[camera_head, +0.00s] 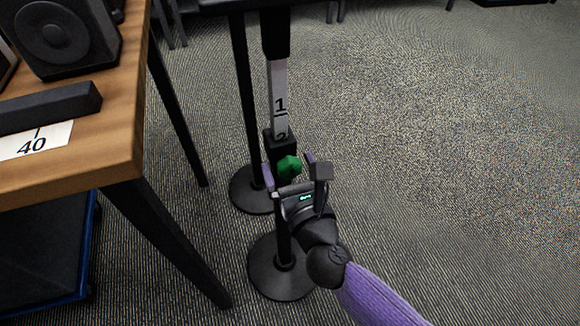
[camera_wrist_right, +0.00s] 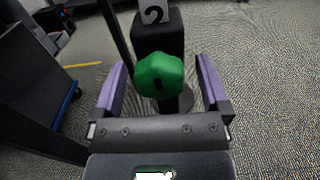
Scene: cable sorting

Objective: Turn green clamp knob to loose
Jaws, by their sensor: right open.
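The green clamp knob (camera_head: 289,167) is on the black clamp of an upright stand. It also shows in the right wrist view (camera_wrist_right: 159,75), as a lobed green knob with a small dark mark on its face. My right gripper (camera_head: 288,163) is open in front of the knob. In the wrist view its two purple fingers (camera_wrist_right: 161,83) stand to the left and right of the knob, with a visible gap on each side. My left gripper does not show in either view.
The stand's post carries a scale strip (camera_head: 279,98) marked 1 and 2. Its round black base (camera_head: 262,276) rests on the carpet, with another base (camera_head: 243,190) behind. A wooden table (camera_head: 112,150) with a speaker (camera_head: 62,38) is at left. The carpet at right is clear.

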